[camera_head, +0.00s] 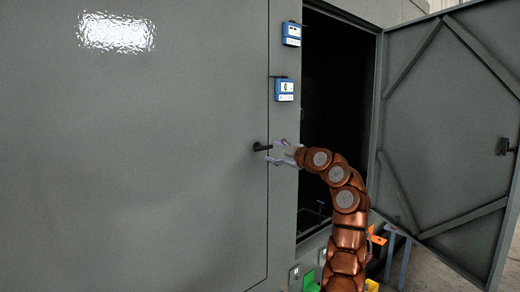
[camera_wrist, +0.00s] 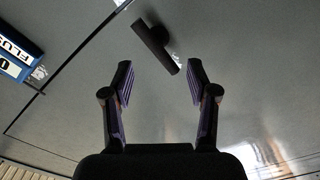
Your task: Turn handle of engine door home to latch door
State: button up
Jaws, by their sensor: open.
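A large grey door (camera_head: 150,170) stands closed at the left in the head view, and its flat face fills most of the wrist view (camera_wrist: 235,45). A short black handle (camera_head: 262,147) sits near the door's right edge. In the wrist view the handle (camera_wrist: 155,47) is a dark bar lying diagonally, just beyond the fingertips. My gripper (camera_head: 280,153) is open at the right of the handle. In the wrist view my gripper's fingers (camera_wrist: 159,82) are spread, with the handle's lower end near the gap between them. No finger visibly grips it.
Two blue-and-white boxes (camera_head: 291,34) (camera_head: 285,90) are fixed on the strip right of the door. A dark opening (camera_head: 335,85) lies behind my arm. Another grey door (camera_head: 440,130) with cross braces hangs open at the right. Green (camera_head: 311,282) and orange (camera_head: 377,239) pieces show low down.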

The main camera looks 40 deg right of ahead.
aim_at(265, 149)
jog(key=w+p, duration=0.1)
jog(key=w, duration=0.3)
jog(key=shift+w+d+r+p, duration=0.2)
jog(key=shift+w+p, duration=0.05)
jog(key=shift+p, duration=0.1)
jog(key=shift+w+f+p, duration=0.1)
jog(key=shift+w+p, duration=0.2)
jog(key=shift+w, duration=0.9)
jog(key=shift+c, duration=0.3)
